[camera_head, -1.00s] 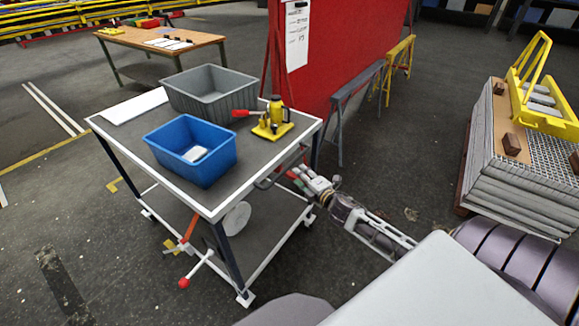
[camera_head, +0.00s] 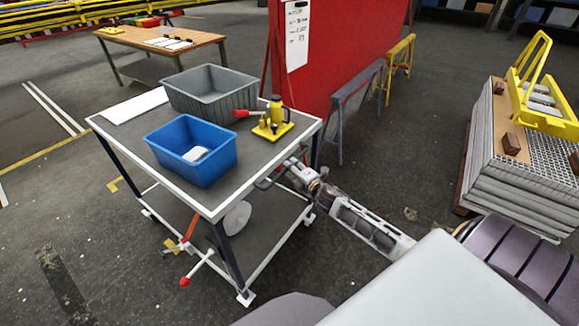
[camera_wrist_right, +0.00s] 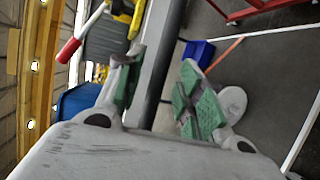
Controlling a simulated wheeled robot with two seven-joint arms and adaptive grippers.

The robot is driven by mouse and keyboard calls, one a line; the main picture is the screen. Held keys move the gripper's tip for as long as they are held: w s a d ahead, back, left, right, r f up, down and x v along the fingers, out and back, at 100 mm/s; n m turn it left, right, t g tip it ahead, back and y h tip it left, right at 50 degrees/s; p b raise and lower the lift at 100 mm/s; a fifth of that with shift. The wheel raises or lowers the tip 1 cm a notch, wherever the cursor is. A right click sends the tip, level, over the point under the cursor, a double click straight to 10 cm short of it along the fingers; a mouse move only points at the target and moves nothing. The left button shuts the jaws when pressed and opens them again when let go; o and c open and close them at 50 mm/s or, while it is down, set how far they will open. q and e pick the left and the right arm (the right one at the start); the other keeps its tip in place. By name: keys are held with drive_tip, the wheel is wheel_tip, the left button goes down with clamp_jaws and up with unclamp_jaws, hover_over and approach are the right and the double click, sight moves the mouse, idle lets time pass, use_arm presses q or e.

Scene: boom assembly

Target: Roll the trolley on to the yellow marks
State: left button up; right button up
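The trolley (camera_head: 215,207) is a two-shelf cart with white-edged grey shelves, dark posts and a dark push handle (camera_head: 264,184) on its near right side. Yellow floor marks show beside its left legs (camera_head: 115,186) and, partly hidden, by its lower front edge (camera_head: 171,244). My right gripper (camera_head: 290,168) is at the handle. In the right wrist view the right gripper (camera_wrist_right: 160,90) has its green-padded fingers apart, one on each side of a dark bar (camera_wrist_right: 154,70) that looks like the handle. My left gripper is not in view.
On the trolley top are a blue bin (camera_head: 192,165), a grey bin (camera_head: 212,100) and a yellow jack (camera_head: 273,125) with a red lever. A red panel (camera_head: 325,50) and grey trestle (camera_head: 350,95) stand behind. A stack of slabs (camera_head: 510,185) is at right. Floor left is clear.

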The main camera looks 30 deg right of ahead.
drive_tip(key=shift+w+f, duration=0.2)
drive_tip(key=shift+w, duration=1)
clamp_jaws()
